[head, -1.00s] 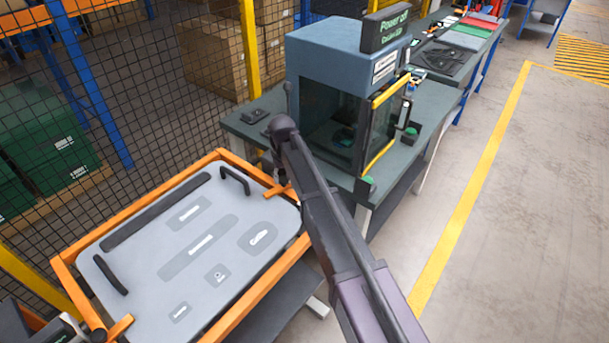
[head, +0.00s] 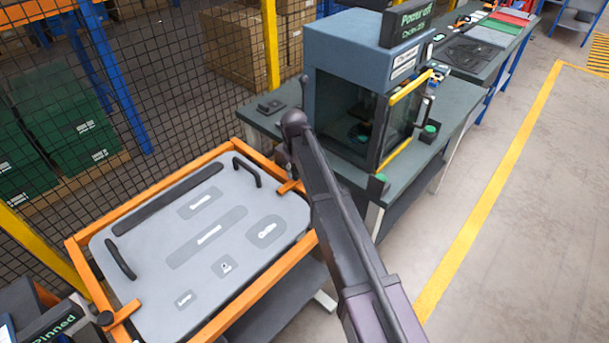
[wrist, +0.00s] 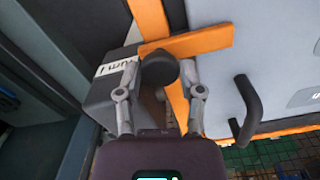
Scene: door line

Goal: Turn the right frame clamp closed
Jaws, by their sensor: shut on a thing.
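The right frame clamp is an orange bar (wrist: 205,42) with a dark round knob (wrist: 160,70). In the wrist view the bar lies across the orange frame, and its right end reaches over the edge of the grey panel (wrist: 225,80). My gripper (wrist: 160,82) is shut on the knob, one finger on each side. In the head view the clamp bar (head: 291,187) shows at the frame's right side, partly behind my arm. The knob and fingertips are hard to make out there.
The grey panel (head: 165,300) has black handles and lies in the orange frame (head: 80,262). Another clamp (head: 122,313) is at the near left corner. A blue-grey machine (head: 355,45) with a yellow-edged door stands on a bench beyond. Mesh fencing is behind; open floor (head: 530,230) lies right.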

